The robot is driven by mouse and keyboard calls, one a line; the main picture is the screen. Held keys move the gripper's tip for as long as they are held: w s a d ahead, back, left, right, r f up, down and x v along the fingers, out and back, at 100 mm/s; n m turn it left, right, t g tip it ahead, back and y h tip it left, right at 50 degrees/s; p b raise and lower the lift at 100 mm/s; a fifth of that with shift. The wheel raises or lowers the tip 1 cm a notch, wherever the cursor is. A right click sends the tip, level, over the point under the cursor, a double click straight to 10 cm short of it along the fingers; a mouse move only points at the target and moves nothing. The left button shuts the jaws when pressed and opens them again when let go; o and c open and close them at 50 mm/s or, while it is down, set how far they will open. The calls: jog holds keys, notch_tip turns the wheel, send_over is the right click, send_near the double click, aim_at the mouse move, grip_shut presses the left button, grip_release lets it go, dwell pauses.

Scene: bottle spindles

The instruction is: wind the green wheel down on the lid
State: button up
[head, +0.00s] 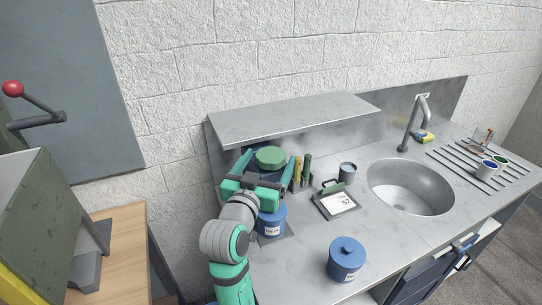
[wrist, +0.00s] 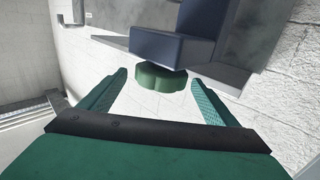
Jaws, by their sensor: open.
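The green wheel (head: 271,157) sits at the back left of the counter, under the shelf's front edge. It also shows in the wrist view (wrist: 160,79), against a dark blue block (wrist: 172,46). My gripper (head: 270,171) is open, its fingers reaching toward the wheel from either side. In the wrist view my gripper (wrist: 160,76) has the wheel between its fingertips, with gaps on both sides. A blue labelled jar (head: 272,224) stands below my gripper. Its top is hidden by my gripper, so I cannot see a lid there or how far the wheel is from it.
A steel shelf (head: 290,117) overhangs closely behind. To the right are upright bottles or tools (head: 302,172), a small scale (head: 338,204), a grey cup (head: 347,171) and the sink (head: 411,188). A lidded blue jar (head: 347,260) stands at the front. Counter between is clear.

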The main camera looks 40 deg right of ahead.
jog(key=shift+x, duration=1.35)
jog(key=c, duration=1)
jog(key=shift+c, duration=0.2)
jog(key=shift+m+g+h, duration=0.5)
jog(key=shift+m+g, duration=0.1)
jog(key=shift+g, duration=0.2)
jog(key=o, duration=1)
jog(key=shift+o, duration=0.2)
jog(key=v, duration=1.1)
